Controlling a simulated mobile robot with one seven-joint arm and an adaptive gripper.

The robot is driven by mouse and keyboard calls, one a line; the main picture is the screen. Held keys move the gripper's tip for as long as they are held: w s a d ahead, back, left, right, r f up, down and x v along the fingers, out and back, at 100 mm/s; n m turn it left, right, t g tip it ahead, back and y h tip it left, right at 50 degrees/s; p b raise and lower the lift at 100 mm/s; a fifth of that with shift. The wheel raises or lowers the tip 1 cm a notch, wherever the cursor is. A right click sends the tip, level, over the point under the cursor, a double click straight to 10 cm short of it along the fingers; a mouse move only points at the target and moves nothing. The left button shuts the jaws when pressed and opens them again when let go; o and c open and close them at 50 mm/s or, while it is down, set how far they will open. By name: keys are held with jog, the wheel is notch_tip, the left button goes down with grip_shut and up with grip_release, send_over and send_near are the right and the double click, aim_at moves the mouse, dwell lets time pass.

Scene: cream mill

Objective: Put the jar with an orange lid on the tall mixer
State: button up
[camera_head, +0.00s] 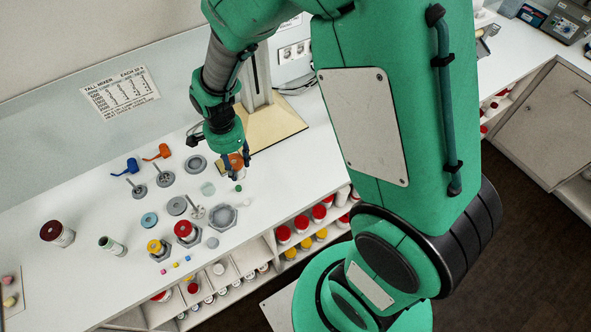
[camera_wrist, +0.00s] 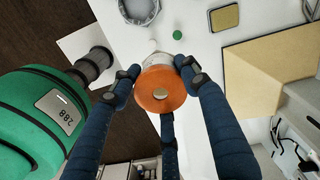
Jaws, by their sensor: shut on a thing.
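The jar with an orange lid (camera_wrist: 163,90) is between the blue fingers of my gripper (camera_wrist: 160,78) in the wrist view. The fingers are closed around it, with the lid facing the camera and a pale body partly showing beyond. In the head view the jar (camera_head: 236,161) shows as an orange patch, partly hidden by my gripper (camera_head: 238,168). Whether it touches the counter is unclear. The tall mixer stands just behind my gripper, with a wide beige base (camera_head: 279,126) and a grey upright. Its base (camera_wrist: 255,82) lies to the right in the wrist view.
Left on the white counter (camera_head: 95,195) are a dark-red-lidded jar (camera_head: 57,233), a red-lidded jar (camera_head: 185,230), a yellow-lidded jar (camera_head: 155,247) and several grey discs. A hexagonal tray (camera_head: 223,218) stands near the front edge. Shelves below hold more jars.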

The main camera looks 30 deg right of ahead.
jog(key=s+d+f+m, duration=0.2)
jog(key=s+d+m, duration=0.3)
jog(key=s+d, duration=1)
notch_tip(320, 180, down, 11)
jog(key=shift+w+d+b, duration=0.3)
jog(key=shift+w+d, duration=0.05)
jog(key=shift+w, duration=0.05)
jog(key=shift+w, duration=0.1)
jog(key=w+d, duration=0.1)
jog(key=w, duration=0.4)
jog(key=w+d+f, duration=0.1)
jog(key=w, duration=0.4)
jog(key=w+d+p, duration=0.1)
jog(key=w, duration=0.4)
jog(key=shift+w+d+f, duration=0.1)
jog(key=shift+w+f, duration=0.15)
jog(key=shift+f, duration=0.1)
jog(key=shift+f, duration=1.65)
